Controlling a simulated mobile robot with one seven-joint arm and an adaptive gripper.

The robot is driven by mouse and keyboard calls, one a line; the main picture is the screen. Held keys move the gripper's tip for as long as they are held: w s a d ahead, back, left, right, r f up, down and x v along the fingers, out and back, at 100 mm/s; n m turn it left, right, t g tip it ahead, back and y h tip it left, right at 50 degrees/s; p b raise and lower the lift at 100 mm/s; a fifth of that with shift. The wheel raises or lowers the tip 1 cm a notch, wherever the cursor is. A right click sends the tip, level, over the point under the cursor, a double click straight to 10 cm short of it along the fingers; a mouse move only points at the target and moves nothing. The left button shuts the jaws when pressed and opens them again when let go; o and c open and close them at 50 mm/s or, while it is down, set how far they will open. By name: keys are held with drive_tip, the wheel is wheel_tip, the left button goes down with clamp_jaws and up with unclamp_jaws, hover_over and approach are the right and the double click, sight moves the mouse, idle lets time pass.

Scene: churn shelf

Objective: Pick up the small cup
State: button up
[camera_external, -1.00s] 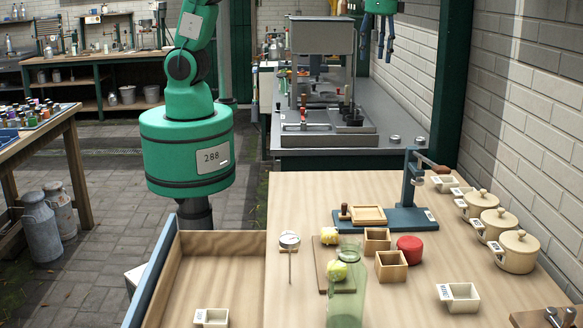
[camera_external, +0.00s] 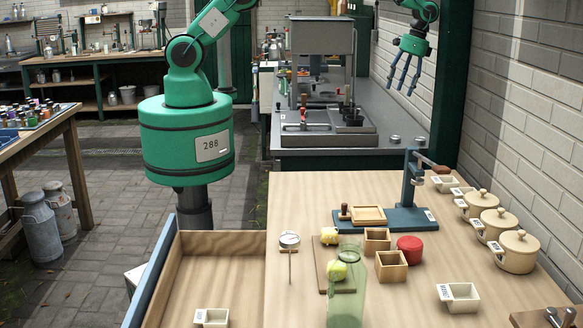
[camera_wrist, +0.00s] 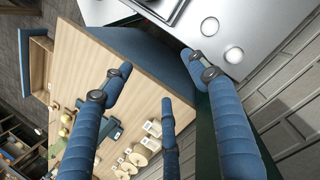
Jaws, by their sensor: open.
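No single thing is clearly the small cup. Candidates are small white square cups with labels: one at the front right of the table (camera_external: 461,297), one in the left tray (camera_external: 212,317), and one near the blue press (camera_external: 444,184). My gripper (camera_external: 402,80) is open and empty, high above the grey bench, behind and above the wooden table. In the wrist view, its spread blue fingers (camera_wrist: 155,78) hold nothing. The table lies below them, with small pale vessels (camera_wrist: 140,158) seen far off; which is which is too small to tell.
Three lidded beige pots (camera_external: 495,222) stand along the table's right edge. A tall green glass bottle (camera_external: 346,290), two wooden boxes (camera_external: 391,267), a red round object (camera_external: 410,248) and the blue press (camera_external: 405,215) stand mid-table. The brick wall (camera_external: 530,120) is close on the right.

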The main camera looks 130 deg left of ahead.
drive_tip(key=w+a+f+m+t+y, duration=0.2)
drive_tip(key=a+f, duration=0.6)
drive_tip(key=a, duration=0.6)
drive_tip(key=shift+w+a+f+m+p, duration=0.2)
drive_tip(key=shift+w+m+p, duration=0.1)
drive_tip(key=shift+w+m, duration=0.3)
drive_tip(key=shift+s+f, duration=0.1)
drive_tip(key=shift+f, duration=0.05)
drive_tip(key=shift+f, duration=4.15)
drive_tip(key=shift+f+p, duration=0.35)
drive_tip(key=shift+f, duration=2.25)
drive_tip(key=shift+c, duration=0.3)
drive_tip(key=c, duration=1.1)
